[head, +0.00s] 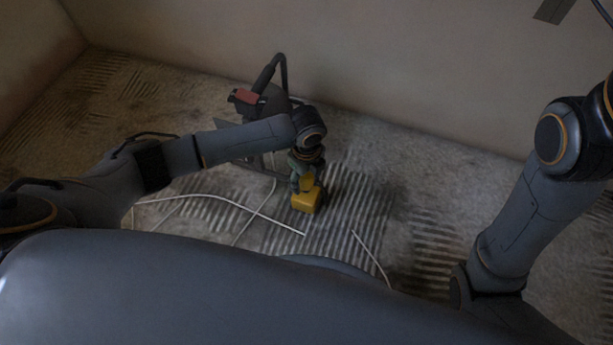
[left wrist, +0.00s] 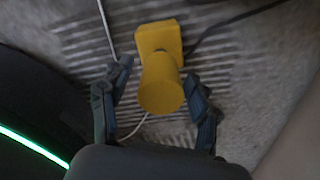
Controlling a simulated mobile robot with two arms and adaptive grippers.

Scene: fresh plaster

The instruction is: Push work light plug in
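A yellow plug-like piece (head: 307,184) with a rounded body stands on a square yellow block (head: 306,202) on the floor. In the left wrist view the rounded body (left wrist: 161,88) lies between my fingers, and the block (left wrist: 158,38) is just beyond it. I cannot tell how far one sits in the other. My left gripper (left wrist: 156,78) is open around the rounded body, with a gap on the left side and little room on the right. In the head view my left gripper (head: 304,170) comes down on it from above. My right gripper is out of view.
A dark device with a red part (head: 246,96), perhaps the work light, stands behind my left forearm near the wall (head: 400,75). Thin white cables (head: 225,200) lie on the floor. A dark cable (left wrist: 235,20) runs near the yellow block. The floor to the right is clear.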

